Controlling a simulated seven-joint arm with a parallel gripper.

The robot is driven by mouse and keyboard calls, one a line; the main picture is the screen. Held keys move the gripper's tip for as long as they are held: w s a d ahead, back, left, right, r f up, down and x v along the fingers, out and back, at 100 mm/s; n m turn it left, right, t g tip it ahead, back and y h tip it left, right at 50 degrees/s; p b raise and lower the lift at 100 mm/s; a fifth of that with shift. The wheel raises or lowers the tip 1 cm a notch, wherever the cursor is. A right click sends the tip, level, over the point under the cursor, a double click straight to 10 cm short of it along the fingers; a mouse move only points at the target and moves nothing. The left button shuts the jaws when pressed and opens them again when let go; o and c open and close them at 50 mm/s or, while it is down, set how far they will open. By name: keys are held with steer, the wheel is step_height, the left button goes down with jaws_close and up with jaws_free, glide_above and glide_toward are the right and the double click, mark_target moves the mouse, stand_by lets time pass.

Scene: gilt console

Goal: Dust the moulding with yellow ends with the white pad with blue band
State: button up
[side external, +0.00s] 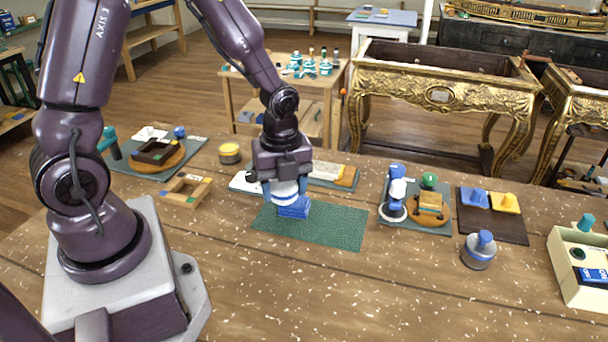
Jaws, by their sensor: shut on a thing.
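My gripper (285,188) points down above the dark green mat (340,233) and is shut on a round white piece, which I take to be the white pad with blue band (285,195). A blue block-like part (294,209) shows directly beneath the white piece, at the mat; I cannot tell whether it belongs to the pad or is separate. The moulding with yellow ends (328,171) lies behind and to the right of my gripper on a grey-green board. It is pale with a yellow right end; its left end is hidden behind the gripper.
A board with blue, white and green-topped tools (428,222) and a dark tray with blue and yellow blocks (522,232) stand right. A blue-knobbed pot (478,251) stands in front. The front table is clear.

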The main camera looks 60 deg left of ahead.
steer(key=shift+s+a+f, duration=0.1)
steer(key=shift+a, duration=0.05)
steer(key=shift+w+a+f+n, duration=0.2)
steer(key=shift+w+a+f, duration=0.15)
steer(key=shift+a, duration=0.15)
steer(key=shift+w+a+f+n, duration=0.2)
steer(key=shift+a+f, duration=0.1)
steer(key=shift+a, duration=0.2)
steer(key=w+a, duration=1.4)
steer(key=a, duration=0.3)
steer(key=shift+w+a+f+m, duration=0.3)
steer(key=shift+w+f+m, duration=0.05)
steer(key=shift+f+m, duration=0.05)
steer(key=shift+a, duration=0.1)
